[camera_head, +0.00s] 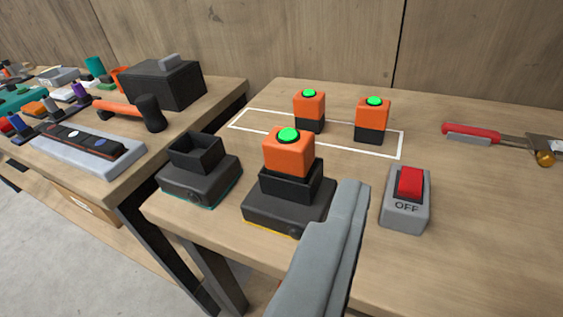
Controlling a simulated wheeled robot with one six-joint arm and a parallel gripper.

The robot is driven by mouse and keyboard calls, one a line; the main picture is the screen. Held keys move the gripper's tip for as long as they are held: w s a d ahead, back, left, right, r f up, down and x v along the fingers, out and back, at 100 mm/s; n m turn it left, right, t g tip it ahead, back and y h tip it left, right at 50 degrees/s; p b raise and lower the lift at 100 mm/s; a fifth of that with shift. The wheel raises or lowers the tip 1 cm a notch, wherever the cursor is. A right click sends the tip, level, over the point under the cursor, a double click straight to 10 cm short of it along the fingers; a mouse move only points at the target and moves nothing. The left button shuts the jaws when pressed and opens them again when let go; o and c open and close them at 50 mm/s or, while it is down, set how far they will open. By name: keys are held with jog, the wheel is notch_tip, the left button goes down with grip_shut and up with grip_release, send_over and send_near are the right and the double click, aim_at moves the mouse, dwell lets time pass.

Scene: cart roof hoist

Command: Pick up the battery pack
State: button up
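Three battery packs with orange upper parts and green tops are in view. One battery pack (289,152) sits upright in the black socket of a charger (287,205) with a yellow lower edge. A second battery pack (310,111) and a third battery pack (373,120) stand in a white outlined rectangle (402,145) behind it. My grey gripper (352,186) reaches up from the bottom edge, in front and to the right of the yellow-edged charger. It is seen nearly edge-on, so its opening cannot be made out. No pack shows in it.
An empty charger (200,181) with a teal edge stands left of the occupied one. A grey switch box (405,212) with a red rocker marked OFF stands at right. A red-handled tool (471,133) lies far right. A gap separates the left table (165,150), which is cluttered.

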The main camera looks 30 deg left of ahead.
jog(key=shift+o, duration=1.4)
jog(key=w+a+r+g, duration=0.3)
jog(key=w+a+g, duration=0.3)
jog(key=w, duration=0.5)
jog(key=shift+g+y, duration=0.4)
jog(key=shift+g, duration=0.3)
notch_tip(320, 180, up, 2)
jog(key=r+g+h, duration=0.1)
jog(key=g, duration=0.7)
send_over(288, 131)
jog(key=s, duration=0.1)
notch_tip(288, 131, down, 12)
jog(key=shift+f, duration=0.25)
jog(key=shift+w+f, duration=0.2)
jog(key=shift+f, duration=0.7)
jog(key=shift+w+f, duration=0.15)
jog(key=shift+f, duration=0.75)
jog(key=shift+w+f, duration=0.2)
jog(key=shift+f, duration=0.7)
jog(key=shift+r, duration=0.1)
jog(key=c, duration=1.4)
